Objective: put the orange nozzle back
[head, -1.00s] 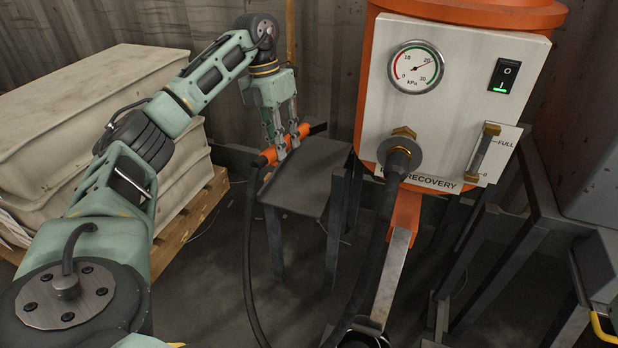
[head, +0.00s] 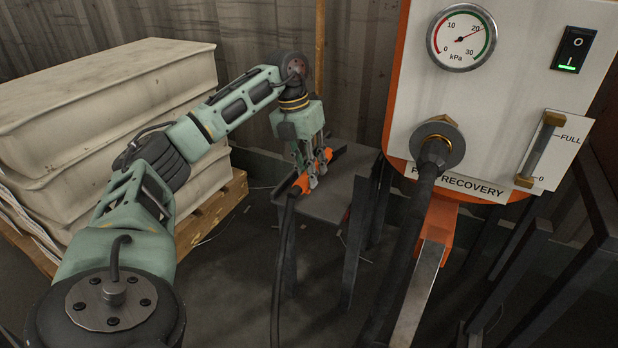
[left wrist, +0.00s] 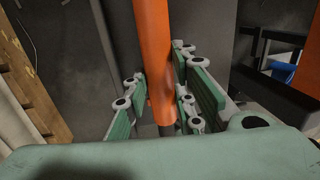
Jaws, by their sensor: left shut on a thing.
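The orange nozzle (head: 303,185) lies across my left gripper (head: 313,176), which is shut on it. Its other end (head: 328,154) shows just past the fingers. A black hose hangs from the nozzle's near end. The nozzle is over the small grey stand (head: 347,191), close to its top; I cannot tell whether it touches. My right gripper is out of view.
The orange recovery unit with a white panel (head: 480,110), gauge and switch stands to the right of the stand. A thick black hose (head: 415,215) runs down from its panel. Stacked pale bags (head: 110,100) on a wooden pallet (head: 215,205) are at left. A corrugated wall is behind.

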